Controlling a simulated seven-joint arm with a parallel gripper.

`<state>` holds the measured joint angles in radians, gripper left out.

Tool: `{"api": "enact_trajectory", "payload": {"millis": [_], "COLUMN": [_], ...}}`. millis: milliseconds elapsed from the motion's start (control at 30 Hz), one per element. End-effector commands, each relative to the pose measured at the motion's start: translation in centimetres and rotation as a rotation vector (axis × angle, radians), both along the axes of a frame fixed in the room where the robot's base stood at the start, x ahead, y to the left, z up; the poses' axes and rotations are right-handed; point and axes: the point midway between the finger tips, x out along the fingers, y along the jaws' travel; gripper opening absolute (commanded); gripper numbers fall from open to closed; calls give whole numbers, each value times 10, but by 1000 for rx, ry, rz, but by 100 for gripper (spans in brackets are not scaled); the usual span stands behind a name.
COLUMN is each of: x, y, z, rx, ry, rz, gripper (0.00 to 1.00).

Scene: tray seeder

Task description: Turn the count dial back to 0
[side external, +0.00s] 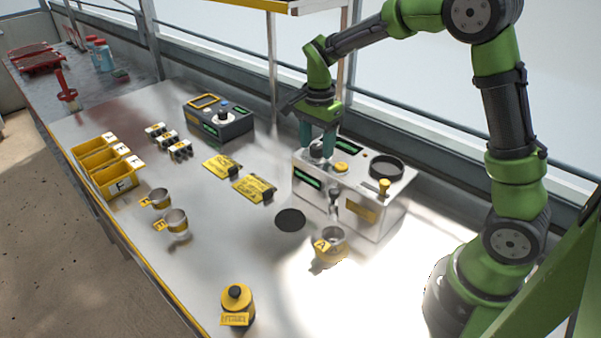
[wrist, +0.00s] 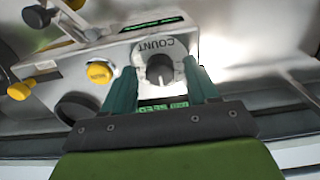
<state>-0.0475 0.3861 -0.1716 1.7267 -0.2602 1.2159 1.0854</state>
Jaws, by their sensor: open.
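The count dial (wrist: 160,69) is a dark knob on a pale round plate marked COUNT, on top of the silver seeder box. In the wrist view it lies between the two fingers of my gripper (wrist: 163,88), which are apart with a gap on each side of the knob. In the side external view my gripper (side external: 319,145) points down over the left end of the seeder (side external: 377,217), and its fingers partly hide the dial (side external: 317,151). The dial's setting cannot be read. A green display (side external: 307,178) is on the seeder's front, its digits too small to read.
A yellow button (side external: 341,167), a black round opening (side external: 386,167) and a yellow-topped knob (side external: 384,187) are on the seeder beside the dial. Cup A (side external: 331,243) stands in front. A dark control box (side external: 218,121) stands left, with yellow cards (side external: 222,166) between.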

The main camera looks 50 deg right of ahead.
Motion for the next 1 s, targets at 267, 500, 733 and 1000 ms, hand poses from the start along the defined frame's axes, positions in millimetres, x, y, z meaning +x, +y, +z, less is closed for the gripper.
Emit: {"api": "enact_trajectory", "payload": {"millis": [267, 500, 733, 1000], "x": [0, 0, 0, 0], "y": [0, 0, 0, 0], "z": [-4, -3, -3, -3], "rx": [0, 0, 0, 0], "ry": [0, 0, 0, 0], "rz": [0, -1, 0, 42], "gripper": [59, 31, 3, 3]}}
